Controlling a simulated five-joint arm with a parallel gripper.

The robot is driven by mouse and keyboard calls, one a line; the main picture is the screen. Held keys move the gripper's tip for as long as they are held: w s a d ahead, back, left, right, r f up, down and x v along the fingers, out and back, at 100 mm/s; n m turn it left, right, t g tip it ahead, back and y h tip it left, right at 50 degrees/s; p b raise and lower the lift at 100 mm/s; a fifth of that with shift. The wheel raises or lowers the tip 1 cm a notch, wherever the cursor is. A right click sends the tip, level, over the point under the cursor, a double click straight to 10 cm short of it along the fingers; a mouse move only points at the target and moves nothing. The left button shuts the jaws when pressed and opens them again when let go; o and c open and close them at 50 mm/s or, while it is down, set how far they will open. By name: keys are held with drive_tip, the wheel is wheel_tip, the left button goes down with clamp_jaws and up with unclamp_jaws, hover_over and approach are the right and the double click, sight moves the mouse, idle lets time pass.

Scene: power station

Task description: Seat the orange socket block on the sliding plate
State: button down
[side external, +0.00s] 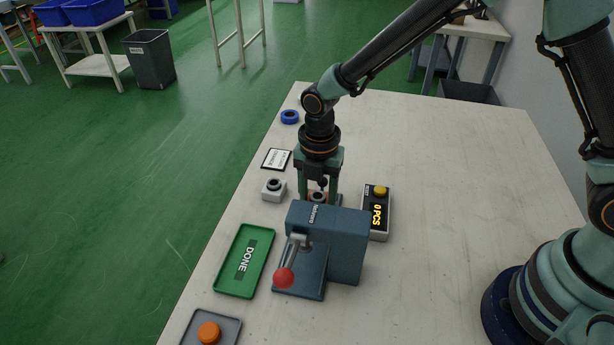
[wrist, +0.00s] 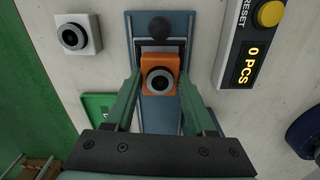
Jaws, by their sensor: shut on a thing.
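The orange socket block (wrist: 158,68), with a grey ring and dark hole on top, is between the two fingers of my gripper (wrist: 159,80) in the wrist view. My gripper is shut on its sides. The blue-grey sliding plate (wrist: 160,118) lies under the block, between two rails. I cannot tell whether the block touches the plate or is just above it. In the side view my gripper (side external: 319,195) points down behind the blue-grey press (side external: 340,240), which hides the plate and most of the block.
A pale socket block (side external: 274,188) stands left of my gripper. The counter box (side external: 376,212), reading 0 PCS, stands close on the right. The green DONE tray (side external: 264,245) and the press's red lever knob (side external: 284,278) are nearer the camera. The table's right side is clear.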

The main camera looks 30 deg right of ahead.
drive_tip(key=shift+f, duration=0.6)
drive_tip(key=shift+c, duration=0.8)
unclamp_jaws()
wheel_tip(320, 180, up, 11)
drive_tip(key=shift+r, duration=0.1)
drive_tip(key=s+d+r+m+t, duration=0.2)
drive_tip(key=s+d+r+m, duration=0.3)
drive_tip(key=m, duration=0.8)
drive_tip(key=s+d+r+m+t, duration=0.3)
drive_tip(key=s+d+r+m, duration=0.2)
drive_tip(key=d+m, duration=0.7)
drive_tip(key=shift+s+d+r+m+t, duration=0.3)
drive_tip(key=shift+r+m, duration=0.1)
drive_tip(key=shift+r, duration=0.3)
